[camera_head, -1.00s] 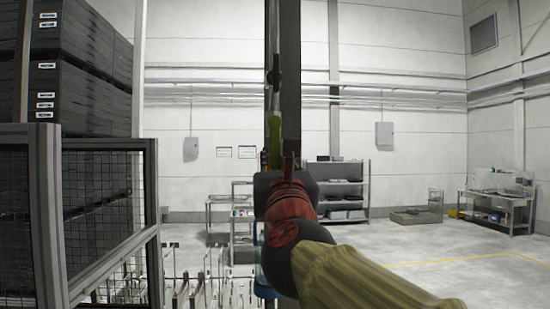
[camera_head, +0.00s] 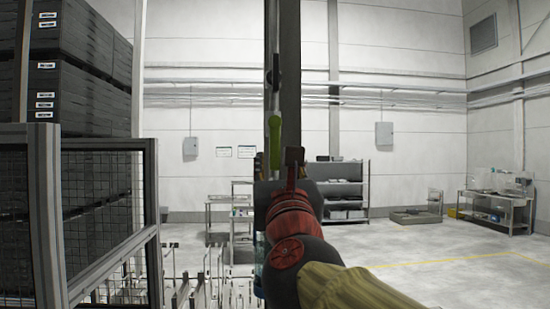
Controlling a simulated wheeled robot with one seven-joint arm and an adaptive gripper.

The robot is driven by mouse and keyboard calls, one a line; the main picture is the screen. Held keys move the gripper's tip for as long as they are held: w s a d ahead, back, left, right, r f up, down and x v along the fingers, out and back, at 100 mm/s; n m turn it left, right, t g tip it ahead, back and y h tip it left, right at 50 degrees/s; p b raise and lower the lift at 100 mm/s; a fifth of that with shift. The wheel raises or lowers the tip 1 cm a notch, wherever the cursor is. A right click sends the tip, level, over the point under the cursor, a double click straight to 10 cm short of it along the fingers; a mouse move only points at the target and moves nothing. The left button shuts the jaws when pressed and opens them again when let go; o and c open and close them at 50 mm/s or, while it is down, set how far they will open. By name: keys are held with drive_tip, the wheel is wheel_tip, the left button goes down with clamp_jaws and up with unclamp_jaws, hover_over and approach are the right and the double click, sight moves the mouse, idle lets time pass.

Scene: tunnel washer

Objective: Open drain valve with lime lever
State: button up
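The lime lever (camera_head: 275,131) stands upright against a dark vertical post in the middle of the head view. Its lower end is next to and partly hidden by my gripper. My gripper (camera_head: 283,168) is seen from behind, just below and right of the lever. One dark finger (camera_head: 294,158) sticks up to the right of the lever. The other finger is not clear, so I cannot tell whether the gripper is open or shut, or whether it touches the lever. The valve body is hidden behind the gripper and arm.
A mesh fence panel (camera_head: 103,205) and stacked dark units (camera_head: 85,60) stand close on the left. A grey shelf rack (camera_head: 345,190) and a workbench (camera_head: 495,205) stand farther back. Open floor (camera_head: 440,265) lies at right.

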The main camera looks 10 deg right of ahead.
drive_tip(key=v, duration=0.9)
drive_tip(key=shift+s, duration=0.2)
drive_tip(key=shift+f, duration=0.1)
drive_tip(key=s+d+f+m+g+h, duration=0.1)
drive_tip(key=d+f+m+g, duration=0.2)
drive_tip(key=f+m, duration=0.55)
drive_tip(key=d+f+m+g+h, duration=0.1)
drive_tip(key=d+f+m+g, duration=0.3)
drive_tip(key=f, duration=0.7)
drive_tip(key=s+d+f+m+g+h, duration=0.1)
drive_tip(key=f+m+g, duration=0.2)
drive_tip(key=f+m, duration=0.55)
drive_tip(key=s+d+f+m+g+y, duration=0.1)
drive_tip(key=s+f+m+g, duration=0.1)
drive_tip(key=s+f+m, duration=0.2)
drive_tip(key=s+d+f+m+g+y+b, duration=0.1)
drive_tip(key=s+f+m, duration=0.4)
drive_tip(key=f, duration=0.6)
drive_tip(key=s+d+f+m+g+y, duration=0.1)
drive_tip(key=s+f+m+g, duration=0.2)
drive_tip(key=s+f+m, duration=0.2)
drive_tip(key=shift+d+f+m+g+y+b, duration=0.25)
drive_tip(key=shift+f+m+g+y+b, duration=0.15)
drive_tip(key=shift+f, duration=1)
